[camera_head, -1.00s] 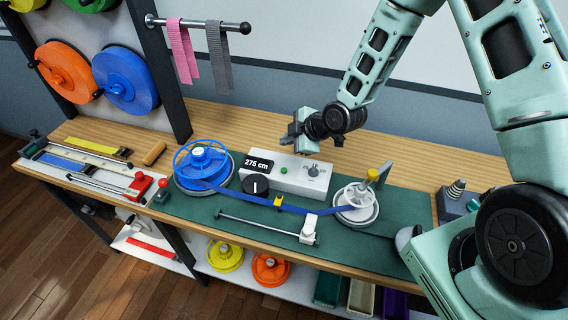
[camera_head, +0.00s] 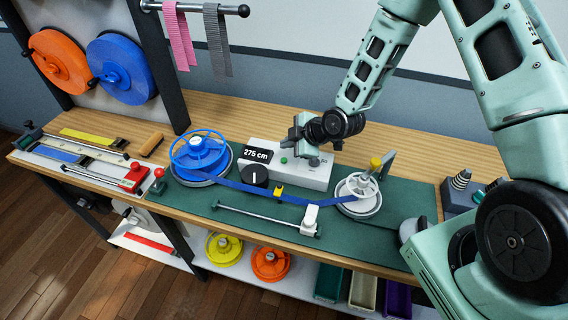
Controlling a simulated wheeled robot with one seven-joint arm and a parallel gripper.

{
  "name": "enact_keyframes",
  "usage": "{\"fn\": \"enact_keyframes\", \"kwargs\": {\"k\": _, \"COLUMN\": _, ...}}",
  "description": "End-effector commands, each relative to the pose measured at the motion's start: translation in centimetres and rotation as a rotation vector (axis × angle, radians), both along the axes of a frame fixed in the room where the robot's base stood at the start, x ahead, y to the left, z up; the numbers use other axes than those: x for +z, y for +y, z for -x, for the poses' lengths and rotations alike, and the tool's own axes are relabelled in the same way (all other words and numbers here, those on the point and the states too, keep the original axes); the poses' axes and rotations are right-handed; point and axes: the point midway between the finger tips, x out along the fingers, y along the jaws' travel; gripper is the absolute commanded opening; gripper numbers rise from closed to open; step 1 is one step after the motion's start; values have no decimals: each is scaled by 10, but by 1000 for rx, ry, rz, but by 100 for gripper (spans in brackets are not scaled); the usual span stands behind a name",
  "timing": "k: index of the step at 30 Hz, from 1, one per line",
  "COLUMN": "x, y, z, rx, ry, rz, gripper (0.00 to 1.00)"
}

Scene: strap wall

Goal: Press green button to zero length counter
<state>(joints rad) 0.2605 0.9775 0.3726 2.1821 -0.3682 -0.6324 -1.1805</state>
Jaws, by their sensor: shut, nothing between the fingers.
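The length counter is a white box (camera_head: 318,179) on the green mat, with a black display (camera_head: 257,155) reading "275 cm". The green button (camera_head: 284,160) is on its face, to the right of the display. My gripper (camera_head: 294,148) is shut and empty. It appears just above and beside the green button in the picture; I cannot tell whether it touches it. The gripper hides part of the box's top, and the knob right of the button is partly covered.
A blue strap (camera_head: 262,190) runs from the blue reel (camera_head: 199,155) to the white winder (camera_head: 358,190) with its yellow handle. A black dial (camera_head: 254,177) sits below the display. A metal rail (camera_head: 262,219) lies in front. Wooden bench top is free behind the box.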

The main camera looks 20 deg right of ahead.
Motion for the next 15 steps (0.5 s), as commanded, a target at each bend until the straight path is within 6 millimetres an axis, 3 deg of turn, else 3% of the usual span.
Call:
{"fn": "enact_keyframes", "kwargs": {"k": 1, "x": -13, "y": 0, "z": 0, "rx": -1, "ry": 1, "rz": -1, "gripper": 0}}
{"fn": "enact_keyframes", "kwargs": {"k": 6, "x": -30, "y": 0, "z": 0, "rx": 1, "ry": -2, "rz": 1, "gripper": 0}}
{"fn": "enact_keyframes", "kwargs": {"k": 15, "x": -32, "y": 0, "z": 0, "rx": 0, "ry": 0, "rz": 0, "gripper": 0}}
